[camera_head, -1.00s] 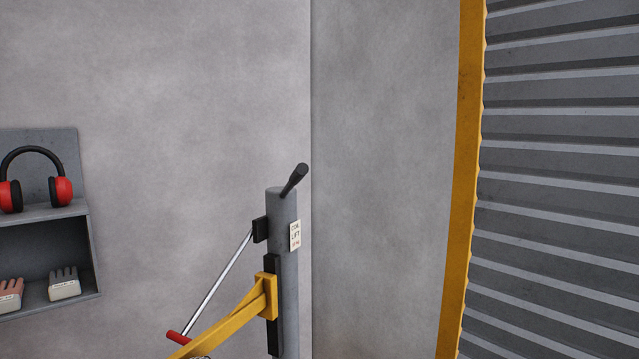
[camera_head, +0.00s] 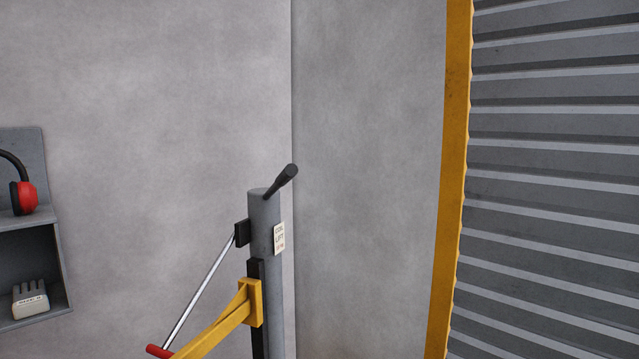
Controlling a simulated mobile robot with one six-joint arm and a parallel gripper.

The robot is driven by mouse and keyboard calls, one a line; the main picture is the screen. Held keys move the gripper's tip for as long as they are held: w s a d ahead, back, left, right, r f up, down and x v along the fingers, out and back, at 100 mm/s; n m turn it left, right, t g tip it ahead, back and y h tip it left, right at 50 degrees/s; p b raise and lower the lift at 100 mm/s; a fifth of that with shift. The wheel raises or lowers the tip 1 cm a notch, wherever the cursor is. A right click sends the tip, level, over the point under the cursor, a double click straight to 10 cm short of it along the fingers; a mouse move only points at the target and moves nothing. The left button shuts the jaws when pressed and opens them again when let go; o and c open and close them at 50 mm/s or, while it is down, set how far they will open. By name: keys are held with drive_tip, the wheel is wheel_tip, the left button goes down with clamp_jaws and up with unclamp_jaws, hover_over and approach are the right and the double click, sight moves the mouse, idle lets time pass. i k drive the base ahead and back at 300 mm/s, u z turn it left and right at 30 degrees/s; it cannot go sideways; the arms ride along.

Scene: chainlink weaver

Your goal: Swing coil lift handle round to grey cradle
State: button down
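The coil lift is a grey upright post (camera_head: 268,225) near the wall corner, with a small white "COIL LIFT" label (camera_head: 279,239) on its side. A black handle (camera_head: 282,181) sticks up and to the right from the post's top. A yellow arm (camera_head: 215,330) reaches down and left from a bracket on the post. A thin silver rod (camera_head: 198,290) runs down from a black block to near a red grip (camera_head: 159,351) at the bottom edge. No grey cradle shows in this view. My gripper is not in view.
A grey wall shelf (camera_head: 40,215) at the far left holds red and black ear defenders (camera_head: 24,196) and a pale glove-like item (camera_head: 30,298). A yellow frame (camera_head: 450,180) and a grey ribbed shutter (camera_head: 550,180) fill the right. The floor is mostly out of view.

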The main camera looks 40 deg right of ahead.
sight(264, 230)
drive_tip(key=z, duration=0.85)
drive_tip(key=k, duration=1)
drive_tip(key=i, duration=0.9)
